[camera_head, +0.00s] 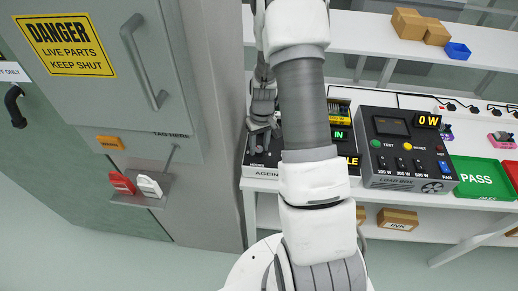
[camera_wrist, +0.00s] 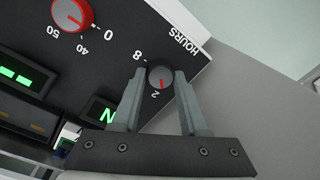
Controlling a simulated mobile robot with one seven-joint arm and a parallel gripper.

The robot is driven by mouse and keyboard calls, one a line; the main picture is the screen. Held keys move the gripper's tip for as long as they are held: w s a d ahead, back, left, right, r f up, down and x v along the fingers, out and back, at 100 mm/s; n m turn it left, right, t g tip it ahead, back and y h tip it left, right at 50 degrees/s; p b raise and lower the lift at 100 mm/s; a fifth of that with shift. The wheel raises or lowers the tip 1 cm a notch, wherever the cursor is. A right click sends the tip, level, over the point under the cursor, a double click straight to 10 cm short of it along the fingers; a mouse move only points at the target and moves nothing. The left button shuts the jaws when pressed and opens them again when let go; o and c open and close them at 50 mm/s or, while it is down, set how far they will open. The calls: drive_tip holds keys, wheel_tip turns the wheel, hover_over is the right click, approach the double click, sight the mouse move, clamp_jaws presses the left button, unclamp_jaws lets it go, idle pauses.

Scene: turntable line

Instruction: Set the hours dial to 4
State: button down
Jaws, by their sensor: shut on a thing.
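The hours dial (camera_wrist: 160,78) is a small dark round knob with a red pointer mark, beside the word HOURS on a black panel (camera_wrist: 105,65). Its red mark points towards the printed 2. An 8 is printed on its other side; a 4 is not visible. My gripper (camera_wrist: 160,73) has one grey finger on each side of the knob and is shut on it. In the head view my gripper (camera_head: 263,135) is over the left part of the ageing unit (camera_head: 262,173), and the dial cannot be made out there.
A larger red dial (camera_wrist: 72,14) with 0, 40 and 50 marks sits beside it. Green displays (camera_wrist: 24,75) are lit. A load box (camera_head: 405,150) stands right of the ageing unit, beside a green PASS tray (camera_head: 480,197). A grey cabinet (camera_head: 110,70) stands at the left.

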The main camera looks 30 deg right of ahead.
drive_tip(key=m+b, duration=0.1)
drive_tip(key=m, duration=0.2)
drive_tip(key=shift+m, duration=0.4)
drive_tip(key=m+b, duration=0.1)
drive_tip(key=m, duration=0.2)
drive_tip(key=shift+s+m, duration=0.1)
drive_tip(key=shift+m, duration=0.2)
drive_tip(key=m, duration=0.3)
drive_tip(key=shift+m, duration=0.3)
drive_tip(key=shift+m+t, duration=0.3)
drive_tip(key=shift+m, duration=1.5)
drive_tip(key=shift+c, duration=2.2)
unclamp_jaws()
